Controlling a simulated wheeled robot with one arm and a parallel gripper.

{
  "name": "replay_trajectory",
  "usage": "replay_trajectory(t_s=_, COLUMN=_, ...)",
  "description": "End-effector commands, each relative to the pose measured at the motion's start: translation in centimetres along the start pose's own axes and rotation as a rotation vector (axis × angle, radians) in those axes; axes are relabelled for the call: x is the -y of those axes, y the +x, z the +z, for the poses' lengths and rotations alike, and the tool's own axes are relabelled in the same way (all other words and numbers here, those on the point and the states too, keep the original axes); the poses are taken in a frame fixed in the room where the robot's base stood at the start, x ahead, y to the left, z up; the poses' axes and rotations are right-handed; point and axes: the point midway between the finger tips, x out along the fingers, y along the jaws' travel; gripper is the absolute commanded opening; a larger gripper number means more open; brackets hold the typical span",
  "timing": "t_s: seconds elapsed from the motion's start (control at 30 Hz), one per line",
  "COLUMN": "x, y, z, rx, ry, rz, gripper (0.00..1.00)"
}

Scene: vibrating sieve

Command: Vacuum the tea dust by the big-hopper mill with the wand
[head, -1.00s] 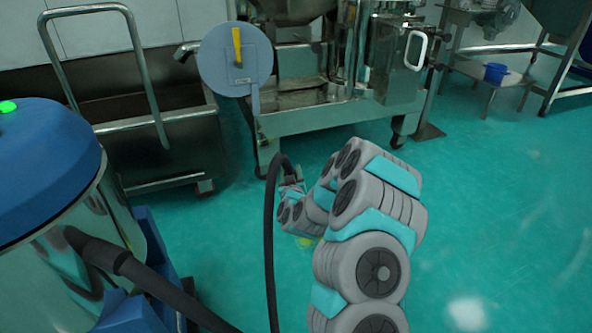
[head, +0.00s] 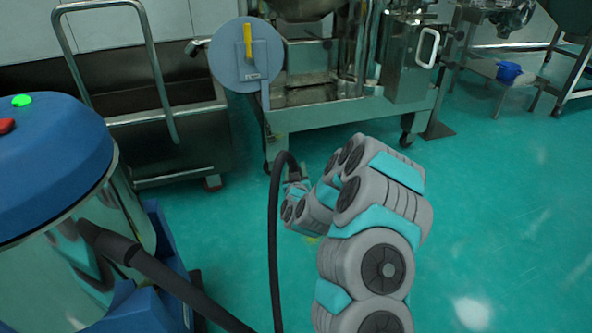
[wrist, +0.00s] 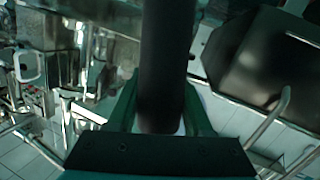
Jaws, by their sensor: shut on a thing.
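My gripper (wrist: 160,112) is shut on the black wand (wrist: 165,55), which runs up through the wrist view between the green fingers. In the head view my arm hides most of the gripper and wand. A black hose (head: 273,235) arches up to the wand end there. A small yellowish patch (head: 311,239) shows on the floor just under my arm; I cannot tell whether it is the tea dust. The steel machine (head: 345,118) with a hopper bottom above it stands behind my arm. The wand's tip is not visible.
A blue-topped steel vacuum (head: 50,165) stands close at left, with its thick hose (head: 165,280) crossing the lower left. A steel trolley (head: 175,130) is behind it. A rack with a blue bowl (head: 508,71) is at upper right. The green floor at right is clear.

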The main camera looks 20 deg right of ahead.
Motion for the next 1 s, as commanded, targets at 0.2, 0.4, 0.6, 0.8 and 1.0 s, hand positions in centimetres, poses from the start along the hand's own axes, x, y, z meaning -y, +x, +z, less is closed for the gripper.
replay_trajectory(t_s=0.2, x=0.1, y=-1.0, z=-0.1, rx=-0.002, ry=0.000, rz=0.001, gripper=0.00)
replay_trajectory(t_s=0.4, x=0.5, y=-2.5, z=0.0, rx=0.000, ry=0.001, rz=-0.001, gripper=0.00)
replay_trajectory(t_s=0.6, x=0.8, y=-3.8, z=0.1, rx=-0.001, ry=0.000, rz=0.000, gripper=0.00)
replay_trajectory(t_s=0.8, x=1.0, y=-5.0, z=0.2, rx=-0.001, ry=0.000, rz=0.000, gripper=0.00)
replay_trajectory(t_s=1.0, x=1.0, y=-5.1, z=0.2, rx=-0.002, ry=0.000, rz=0.001, gripper=0.00)
